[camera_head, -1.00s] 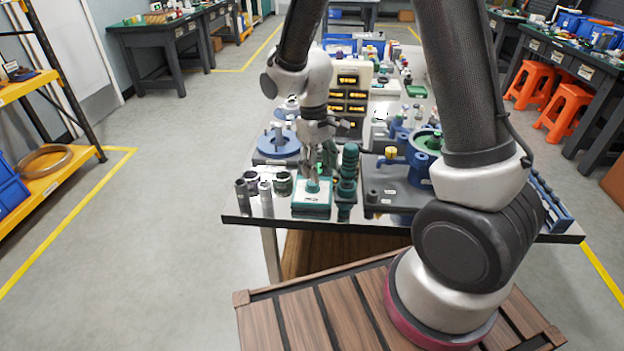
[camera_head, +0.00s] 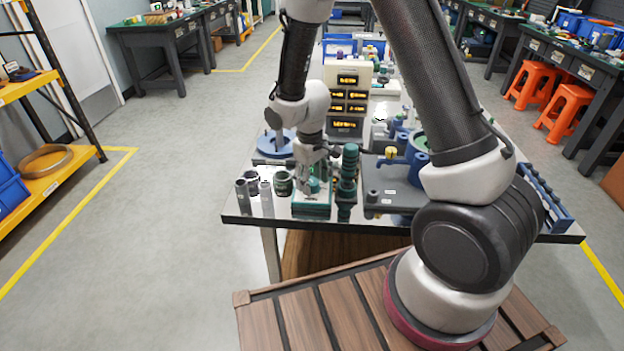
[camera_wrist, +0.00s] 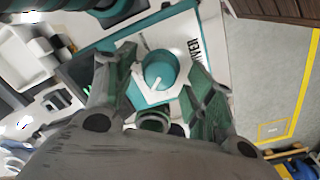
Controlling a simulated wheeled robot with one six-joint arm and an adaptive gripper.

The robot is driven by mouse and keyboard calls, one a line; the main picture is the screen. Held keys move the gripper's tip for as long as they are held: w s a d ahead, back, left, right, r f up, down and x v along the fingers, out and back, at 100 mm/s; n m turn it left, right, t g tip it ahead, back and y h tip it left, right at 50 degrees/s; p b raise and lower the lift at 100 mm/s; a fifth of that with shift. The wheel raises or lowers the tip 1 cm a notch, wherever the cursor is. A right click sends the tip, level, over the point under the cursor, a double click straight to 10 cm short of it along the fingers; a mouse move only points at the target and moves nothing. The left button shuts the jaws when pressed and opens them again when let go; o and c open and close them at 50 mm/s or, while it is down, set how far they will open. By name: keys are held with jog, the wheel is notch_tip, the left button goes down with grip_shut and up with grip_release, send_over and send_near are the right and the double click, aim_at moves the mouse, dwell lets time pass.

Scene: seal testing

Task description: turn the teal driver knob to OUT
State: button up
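The teal driver knob (camera_wrist: 160,70) is a round cap with a white pointer line, on a white hexagonal plate on top of a teal and white box. The line points toward the lower left in the wrist view. The box (camera_head: 311,210) stands near the table's front edge in the head view. My gripper (camera_wrist: 155,100) is open, its two green-padded fingers apart, one on each side of the knob's near side. I cannot tell if they touch it. Lettering ending in "VER" (camera_wrist: 195,50) shows on the box; no OUT mark is legible.
A dark teal stacked cylinder (camera_head: 347,182) stands close to the right of the box. Grey cylinders (camera_head: 266,198) and a dark green ring (camera_head: 283,183) stand to its left. A blue round fixture (camera_head: 275,143) is behind. The floor left of the table is clear.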

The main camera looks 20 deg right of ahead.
jog(key=c, duration=0.9)
jog(key=shift+c, duration=0.2)
jog(key=shift+n, duration=0.4)
jog(key=n, duration=0.2)
jog(key=shift+n, duration=2.6)
jog(key=o, duration=1)
